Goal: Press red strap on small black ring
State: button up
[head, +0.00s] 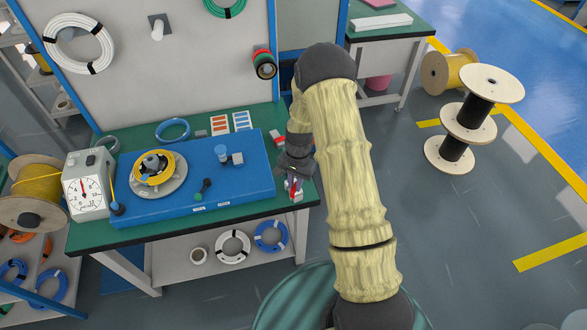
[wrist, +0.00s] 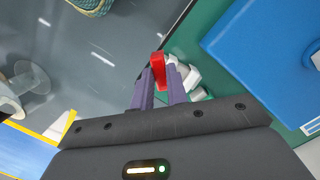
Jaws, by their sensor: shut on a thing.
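My gripper (wrist: 160,88) is shut on the red strap (wrist: 158,66), a small red piece standing out between its purple-grey fingertips in the wrist view. In the head view my gripper (head: 293,186) is low at the right end of the green bench, right of the blue board, with red showing at its tips. A small dark ring (head: 107,143) lies at the bench's back left, far from my gripper. I cannot tell whether it is the small black ring of the task.
The blue board (head: 235,190) carries a yellow cable coil (head: 154,169) on a grey disc, a blue block and a green-black handle. White pieces (wrist: 190,76) lie close beside my fingertips. A dial box (head: 88,184) stands at the left. Open floor is right of the bench.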

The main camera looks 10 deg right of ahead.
jog(key=s+n, duration=0.1)
jog(key=n, duration=0.1)
jog(key=s+f+n, duration=0.1)
jog(key=n, duration=0.2)
jog(key=s+n+h, duration=0.1)
jog(key=n, duration=0.2)
jog(key=shift+s+a+f+g, duration=0.1)
jog(key=shift+s+f+g, duration=0.2)
jog(key=shift+s+f, duration=0.1)
